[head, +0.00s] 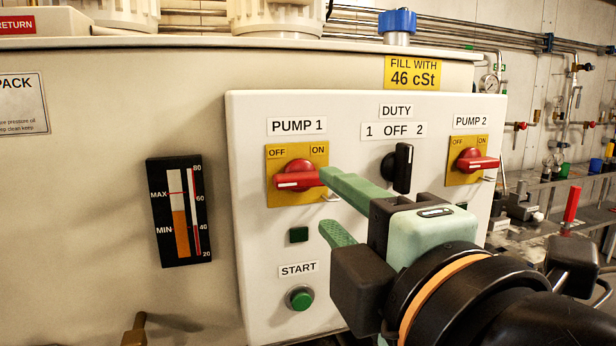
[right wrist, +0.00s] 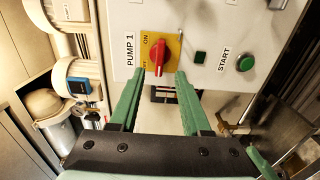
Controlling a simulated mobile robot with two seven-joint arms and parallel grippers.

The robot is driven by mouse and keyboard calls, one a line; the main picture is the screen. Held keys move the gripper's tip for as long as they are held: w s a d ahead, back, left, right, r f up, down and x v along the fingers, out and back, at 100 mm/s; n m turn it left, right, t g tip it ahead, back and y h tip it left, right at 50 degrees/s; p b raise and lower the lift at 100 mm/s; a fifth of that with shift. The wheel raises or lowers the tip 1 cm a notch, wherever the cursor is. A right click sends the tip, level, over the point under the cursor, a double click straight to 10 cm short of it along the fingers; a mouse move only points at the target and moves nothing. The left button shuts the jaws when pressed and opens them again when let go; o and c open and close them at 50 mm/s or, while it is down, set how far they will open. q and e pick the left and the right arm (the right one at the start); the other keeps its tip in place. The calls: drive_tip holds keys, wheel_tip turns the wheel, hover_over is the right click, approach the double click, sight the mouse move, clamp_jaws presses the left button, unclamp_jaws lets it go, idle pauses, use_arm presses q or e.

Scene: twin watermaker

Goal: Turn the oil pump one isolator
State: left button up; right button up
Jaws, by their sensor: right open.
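The pump 1 isolator (head: 297,178) is a red rotary handle on a yellow plate marked OFF and ON, under the PUMP 1 label on the white panel. Its handle lies about level, with a white mark toward the left end. My right gripper (head: 329,205) is open and empty, its green fingers reaching in from the right. In the head view the upper fingertip overlaps the handle's right end. In the right wrist view the red isolator handle (right wrist: 158,55) shows just beyond the gap between my right gripper's fingertips (right wrist: 159,76). I cannot tell whether they touch. My left gripper is not in view.
The black duty switch (head: 403,168) and the pump 2 isolator (head: 477,161) are to the right on the panel. A green start button (head: 300,299) is below. A level gauge (head: 180,211) is on the tank to the left. A workbench with tools is at far right.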

sight(308, 183)
drive_tip(key=x, duration=0.7)
drive_tip(key=shift+w+b, duration=0.35)
drive_tip(key=shift+w, duration=0.05)
drive_tip(key=shift+c, duration=0.3)
clamp_jaws()
